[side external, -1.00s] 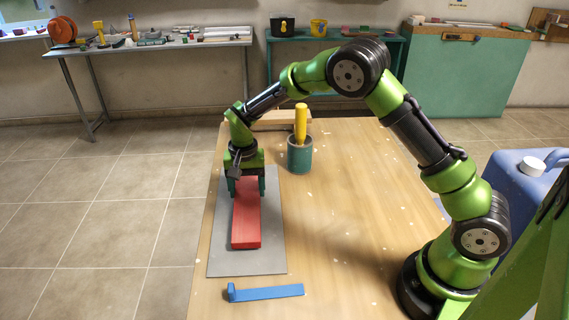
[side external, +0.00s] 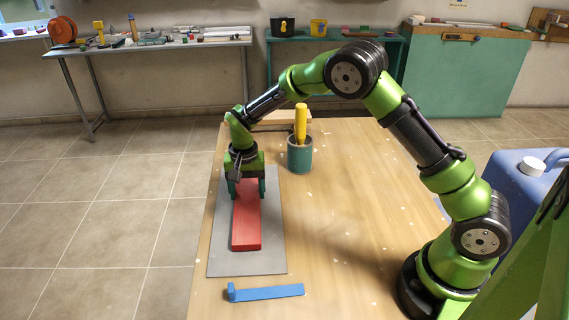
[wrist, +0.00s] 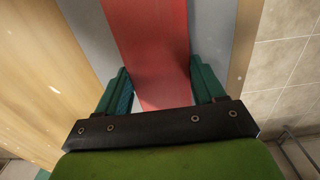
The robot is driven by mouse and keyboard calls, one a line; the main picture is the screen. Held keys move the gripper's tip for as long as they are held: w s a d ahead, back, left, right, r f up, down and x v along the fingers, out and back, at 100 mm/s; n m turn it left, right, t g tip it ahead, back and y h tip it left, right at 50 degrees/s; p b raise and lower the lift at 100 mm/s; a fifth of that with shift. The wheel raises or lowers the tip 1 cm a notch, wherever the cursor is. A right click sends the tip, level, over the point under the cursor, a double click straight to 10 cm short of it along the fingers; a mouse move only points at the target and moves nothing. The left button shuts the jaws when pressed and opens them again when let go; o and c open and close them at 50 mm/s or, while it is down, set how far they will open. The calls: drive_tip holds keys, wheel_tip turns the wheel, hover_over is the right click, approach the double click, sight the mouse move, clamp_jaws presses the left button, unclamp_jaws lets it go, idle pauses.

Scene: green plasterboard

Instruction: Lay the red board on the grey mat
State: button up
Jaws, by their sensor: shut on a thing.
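The red board (side external: 247,220) lies lengthwise over the grey mat (side external: 220,255), inside the mat's edges in the side view. Whether its underside touches the mat all along, I cannot tell. My gripper (side external: 247,188) is at the board's far end, with a green finger on each side of it. In the wrist view, the red board (wrist: 150,50) runs between my gripper's two fingers (wrist: 160,90), with the grey mat (wrist: 207,40) showing beside it. My gripper is shut on the board. The board's far end is partly hidden by the gripper.
A blue L-shaped piece (side external: 266,292) lies on the wooden table (side external: 340,220) in front of the mat. A green pot (side external: 300,158) holding a yellow-handled tool (side external: 300,122) stands right of the mat's far end. The table's middle is clear.

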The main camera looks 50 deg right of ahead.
drive_tip(key=shift+f, duration=0.25)
drive_tip(key=o, duration=1.2)
drive_tip(key=shift+o, duration=0.2)
wheel_tip(320, 180, up, 17)
drive_tip(key=s+d+r+n+t+y, duration=0.1)
drive_tip(key=s+r+n+t, duration=0.1)
drive_tip(key=s, duration=1)
drive_tip(key=s+d+r+n+t+y, duration=0.1)
drive_tip(key=s+r+n+t, duration=0.2)
drive_tip(key=s, duration=1)
drive_tip(key=shift+s+r+t, duration=0.25)
drive_tip(key=shift+r+t, duration=0.7)
drive_tip(key=shift+t, duration=0.15)
